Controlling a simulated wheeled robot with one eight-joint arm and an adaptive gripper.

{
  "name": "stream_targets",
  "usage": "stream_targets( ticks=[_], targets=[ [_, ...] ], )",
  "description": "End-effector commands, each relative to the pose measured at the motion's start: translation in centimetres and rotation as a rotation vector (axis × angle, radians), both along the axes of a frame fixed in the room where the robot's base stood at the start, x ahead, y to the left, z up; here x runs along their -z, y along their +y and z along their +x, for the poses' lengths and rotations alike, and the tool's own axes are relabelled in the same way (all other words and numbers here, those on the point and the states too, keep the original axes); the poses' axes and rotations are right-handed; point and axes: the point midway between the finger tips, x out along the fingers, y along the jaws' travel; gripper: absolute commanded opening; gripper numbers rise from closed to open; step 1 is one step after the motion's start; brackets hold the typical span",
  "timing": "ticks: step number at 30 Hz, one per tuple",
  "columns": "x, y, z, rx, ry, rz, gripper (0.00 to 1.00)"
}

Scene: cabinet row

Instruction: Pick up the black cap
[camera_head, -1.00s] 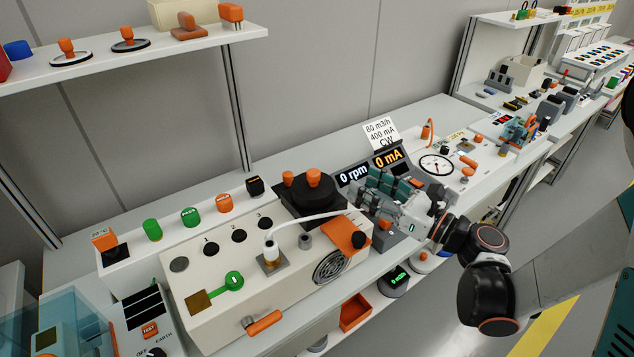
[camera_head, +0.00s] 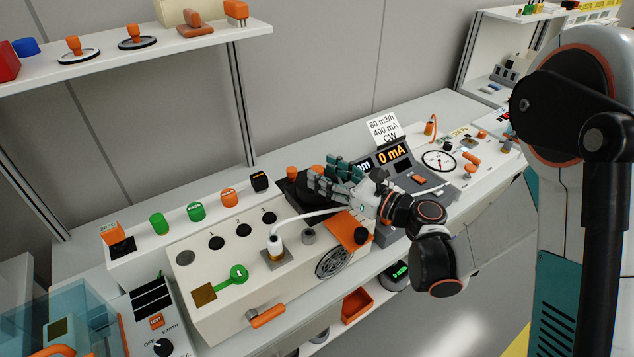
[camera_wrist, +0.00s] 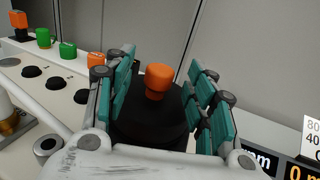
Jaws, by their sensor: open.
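A small black cap (camera_head: 260,182) sits at the right end of a row of coloured caps on the raised white rail. In the wrist view my left finger seems to hide it. My gripper (camera_head: 320,180) is open and empty, to the right of that cap and close to the black round housing (camera_head: 291,188). In the wrist view my fingers (camera_wrist: 163,68) stand either side of an orange knob (camera_wrist: 158,78) on the black housing. I cannot tell how far above it they are.
Green caps (camera_head: 158,224) and an orange cap (camera_head: 229,197) share the rail. A white hose (camera_head: 300,217) arches over the cream panel (camera_head: 205,268). A display console (camera_head: 408,172) stands right of my gripper. A shelf (camera_head: 150,49) hangs at upper left.

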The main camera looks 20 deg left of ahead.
Motion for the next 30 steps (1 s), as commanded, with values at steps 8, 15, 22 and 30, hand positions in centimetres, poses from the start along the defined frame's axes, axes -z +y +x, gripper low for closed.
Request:
stream_targets(
  ticks=[8, 15, 22, 30],
  targets=[
    [0.1, 2.5, 1.1, 0.000, 0.000, 0.000, 0.50],
    [0.0, 2.5, 1.1, 0.000, 0.000, 0.000, 0.44],
    [0.0, 2.5, 1.1, 0.000, 0.000, 0.000, 0.00],
    [0.0, 2.5, 1.1, 0.000, 0.000, 0.000, 0.00]
  ],
)
